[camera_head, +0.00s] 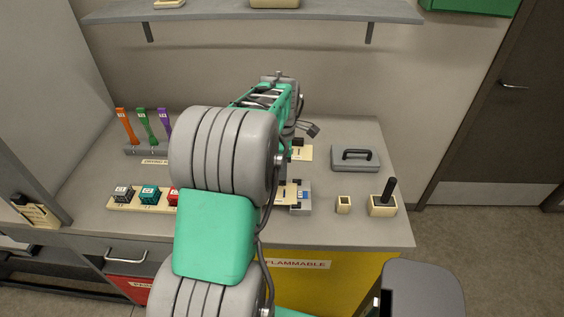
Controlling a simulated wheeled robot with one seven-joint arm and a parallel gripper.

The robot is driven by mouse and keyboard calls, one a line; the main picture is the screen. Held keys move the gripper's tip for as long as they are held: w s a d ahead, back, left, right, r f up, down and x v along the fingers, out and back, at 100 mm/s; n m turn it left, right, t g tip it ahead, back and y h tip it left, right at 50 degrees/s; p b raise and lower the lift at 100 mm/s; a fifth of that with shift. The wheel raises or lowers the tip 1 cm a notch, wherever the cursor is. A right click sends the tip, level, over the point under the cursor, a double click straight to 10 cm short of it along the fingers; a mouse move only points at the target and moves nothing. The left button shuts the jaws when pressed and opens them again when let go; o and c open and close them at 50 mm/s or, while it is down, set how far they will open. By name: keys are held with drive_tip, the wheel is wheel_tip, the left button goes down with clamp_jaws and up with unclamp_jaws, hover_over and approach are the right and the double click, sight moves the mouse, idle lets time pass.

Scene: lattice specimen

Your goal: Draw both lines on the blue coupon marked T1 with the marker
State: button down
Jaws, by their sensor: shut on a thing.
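My arm rises through the middle of the picture and bends down over the bench. Its thick links hide my gripper's fingers and whatever is between them. No marker can be made out for sure. A small cream plate with dark marks (301,152) lies just right of my wrist, partly covered. Nearer, a cream piece and a grey-blue block (304,196) show beside my arm, also partly covered. I cannot read a T1 mark or make out lines on either, so the blue coupon cannot be told for certain.
A small cream cup (344,204) and a cream block (383,210) with an upright black stick (389,189) stand at right. Behind them is a grey block with a black handle (355,159). Orange, green and purple tools (145,124) and small cubes (150,195) stand at left.

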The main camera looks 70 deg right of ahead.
drive_tip(key=shift+s+d+f+m+b, duration=0.1)
drive_tip(key=shift+d+f+m+b, duration=0.4)
drive_tip(key=shift+m, duration=0.4)
drive_tip(key=shift+w+d+f+m+b, duration=0.15)
drive_tip(key=shift+f+m+b, duration=0.2)
drive_tip(key=shift+f+m, duration=0.5)
drive_tip(key=shift+s+d+f+m+b, duration=0.15)
drive_tip(key=shift+d+f+m+b, duration=0.3)
drive_tip(key=shift+m, duration=0.5)
drive_tip(key=shift+a+f, duration=0.15)
drive_tip(key=shift+f, duration=0.5)
drive_tip(key=shift+s+a+f+b, duration=0.1)
drive_tip(key=shift+s+a+b, duration=0.1)
drive_tip(key=shift+a, duration=0.3)
drive_tip(key=shift+s+a+b, duration=0.1)
drive_tip(key=shift+a+b, duration=0.05)
drive_tip(key=shift+a, duration=0.35)
idle(0.4)
drive_tip(key=shift+w+r+p, duration=0.1)
drive_tip(key=shift+r+p, duration=1.1)
drive_tip(key=shift+r, duration=0.65)
